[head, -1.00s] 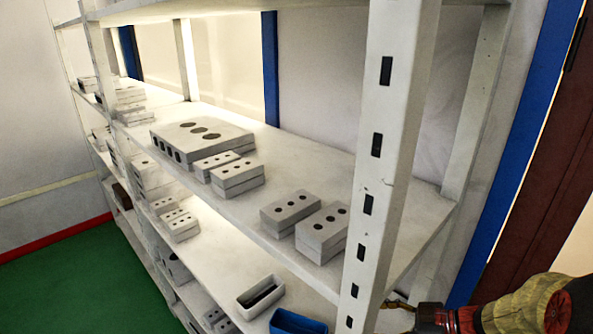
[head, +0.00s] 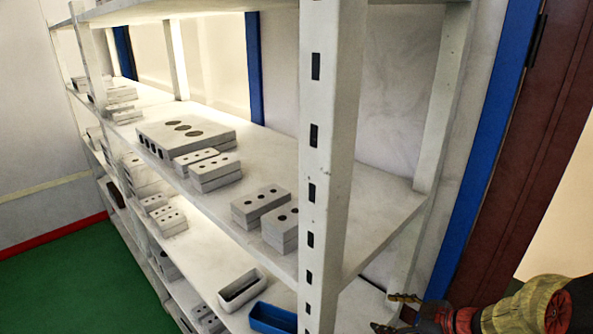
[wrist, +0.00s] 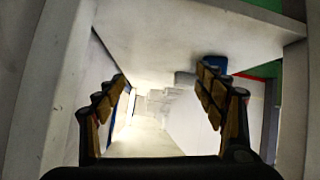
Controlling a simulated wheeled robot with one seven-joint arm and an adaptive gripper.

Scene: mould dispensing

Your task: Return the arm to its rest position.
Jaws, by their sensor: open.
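My gripper (head: 395,313) is at the lower right of the head view, to the right of the shelf rack's front post (head: 325,150). Its fingers are spread and nothing is between them. In the wrist view my gripper (wrist: 162,85) shows its two padded fingers wide apart, with an empty gap. Through that gap the wrist view looks along the rack between two of its boards. Whether the fingers touch the rack cannot be told.
Grey mould blocks with holes (head: 185,135) stand on the rack's middle shelf. A white open bin (head: 242,290) and a blue bin (head: 273,318) sit on a lower shelf. A dark red door frame (head: 510,150) is at right. Green floor (head: 75,285) is clear at left.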

